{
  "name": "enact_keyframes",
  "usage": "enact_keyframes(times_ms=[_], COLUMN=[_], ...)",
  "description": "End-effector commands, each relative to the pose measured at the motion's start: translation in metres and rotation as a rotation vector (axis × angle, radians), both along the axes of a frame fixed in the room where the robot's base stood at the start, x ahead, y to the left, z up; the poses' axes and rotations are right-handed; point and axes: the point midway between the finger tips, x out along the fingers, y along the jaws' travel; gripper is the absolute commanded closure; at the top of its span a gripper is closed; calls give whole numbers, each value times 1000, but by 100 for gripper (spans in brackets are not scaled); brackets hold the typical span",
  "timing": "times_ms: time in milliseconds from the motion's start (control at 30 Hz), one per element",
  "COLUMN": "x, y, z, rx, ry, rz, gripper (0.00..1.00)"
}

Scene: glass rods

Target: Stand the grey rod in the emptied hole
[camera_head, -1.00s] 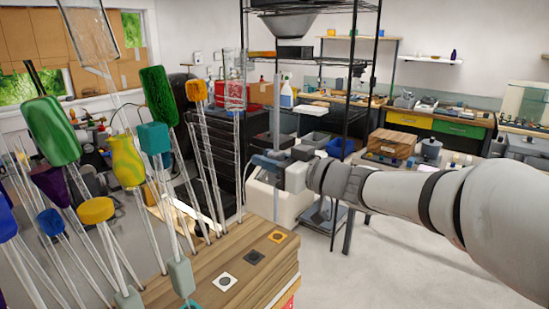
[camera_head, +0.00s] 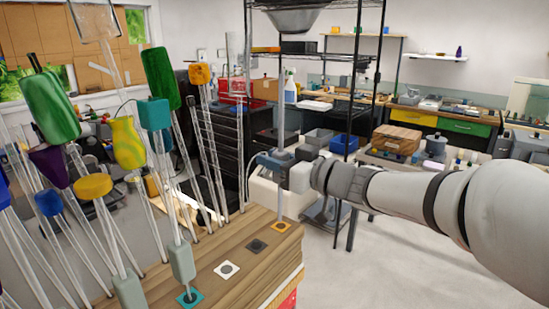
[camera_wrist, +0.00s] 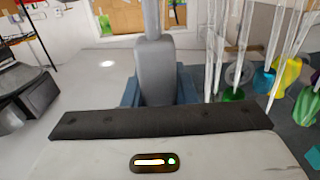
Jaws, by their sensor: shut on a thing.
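My gripper (camera_head: 273,160) is shut on the grey rod (camera_head: 279,100), which stands about upright in it. The rod rises well above my gripper, and its lower part shows below, near the orange-ringed hole (camera_head: 282,226) of the wooden block (camera_head: 215,248). I cannot tell whether its lower end is above, behind or in that hole. In the wrist view the blue fingers (camera_wrist: 157,92) close on a thick grey part of the rod (camera_wrist: 153,65). The block also has a dark-ringed hole (camera_head: 255,245), a white-ringed hole (camera_head: 227,269) and a teal-ringed hole (camera_head: 190,297).
Several glass rods with coloured heads, such as a green one (camera_head: 52,105) and a yellow one (camera_head: 93,187), stand crowded at the left. A black wire shelf (camera_head: 378,100) stands behind my arm. The floor (camera_head: 400,265) at the right is clear.

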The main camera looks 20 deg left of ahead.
Motion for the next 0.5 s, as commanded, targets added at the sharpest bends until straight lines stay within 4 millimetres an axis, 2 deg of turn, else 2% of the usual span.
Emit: enact_keyframes(times_ms=[500], x=[0], y=[-1], z=[-27], rx=[0], ry=[1], rz=[-2], gripper=[99])
